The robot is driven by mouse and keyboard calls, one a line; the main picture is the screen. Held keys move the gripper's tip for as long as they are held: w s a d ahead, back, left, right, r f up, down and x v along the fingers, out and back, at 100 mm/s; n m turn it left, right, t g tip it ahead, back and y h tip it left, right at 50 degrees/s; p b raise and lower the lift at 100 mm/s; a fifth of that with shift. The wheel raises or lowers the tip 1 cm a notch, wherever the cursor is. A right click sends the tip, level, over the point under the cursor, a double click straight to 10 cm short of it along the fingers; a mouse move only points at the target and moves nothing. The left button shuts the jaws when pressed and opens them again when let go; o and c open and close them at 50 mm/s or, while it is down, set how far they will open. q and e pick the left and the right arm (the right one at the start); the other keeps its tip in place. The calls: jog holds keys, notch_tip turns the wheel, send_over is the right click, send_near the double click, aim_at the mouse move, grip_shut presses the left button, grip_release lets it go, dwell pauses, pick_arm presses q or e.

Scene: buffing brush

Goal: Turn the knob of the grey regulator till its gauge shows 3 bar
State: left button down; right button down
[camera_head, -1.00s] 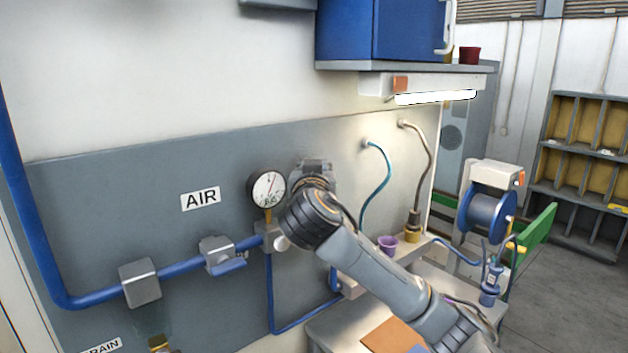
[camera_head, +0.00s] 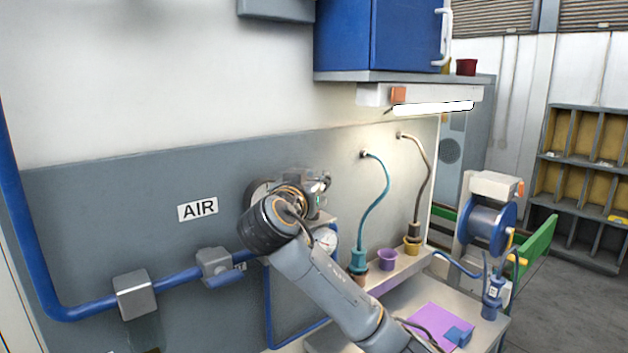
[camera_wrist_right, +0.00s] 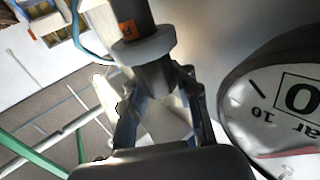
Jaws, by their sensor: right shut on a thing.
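My right gripper (camera_head: 318,188) is up against the grey wall panel, with its wrist in front of the regulator area. In the right wrist view its fingers (camera_wrist_right: 158,95) are closed around a grey knob-like part (camera_wrist_right: 155,74) below a pale collar and dark cylinder. A large round gauge (camera_wrist_right: 275,110) is beside the fingers on the right, cut off by the frame. Its white face shows "10", "bar" and a red needle, but I cannot tell the reading. In the head view my wrist hides most of the regulator. A pale dial (camera_head: 325,239) shows beside my forearm. My left gripper is not in view.
A blue pipe (camera_head: 180,283) with grey fittings runs along the panel left of my arm. A teal hose (camera_head: 379,200), purple cup (camera_head: 388,258) and hose reel (camera_head: 490,225) are to the right. A blue cabinet (camera_head: 400,35) hangs above.

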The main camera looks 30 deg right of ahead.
aim_at(313, 178)
jog(key=c, duration=1)
grip_release()
jog(key=shift+a, duration=0.1)
jog(key=shift+s, duration=0.1)
jog(key=shift+r, duration=0.1)
notch_tip(313, 178, up, 10)
jog(key=shift+f, duration=0.1)
